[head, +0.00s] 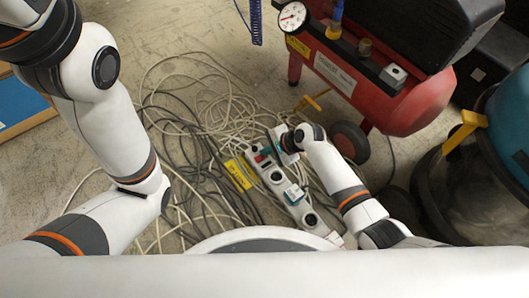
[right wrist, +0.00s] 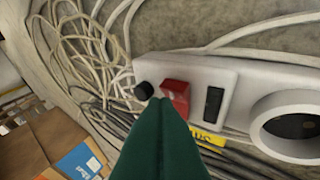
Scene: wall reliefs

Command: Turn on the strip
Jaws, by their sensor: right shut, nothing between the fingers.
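The white power strip (head: 276,180) lies on the floor among cables, running from upper left to lower right. In the right wrist view the strip (right wrist: 240,82) shows a red rocker switch (right wrist: 175,93), a black round knob (right wrist: 144,90), a dark slot and a round socket. My right gripper (head: 268,152) is at the strip's upper end. Its green fingers (right wrist: 159,100) are shut and empty, with their tips at the left lower edge of the red switch. I cannot tell whether they touch it. My left arm shows, but its gripper is out of view.
Loose pale and dark cables (head: 190,110) cover the floor left of the strip. A yellow label (head: 238,174) lies beside it. A red compressor (head: 370,85) stands behind on the right, and a dark and teal canister (head: 470,180) stands at right. A cardboard box (right wrist: 55,145) shows at left.

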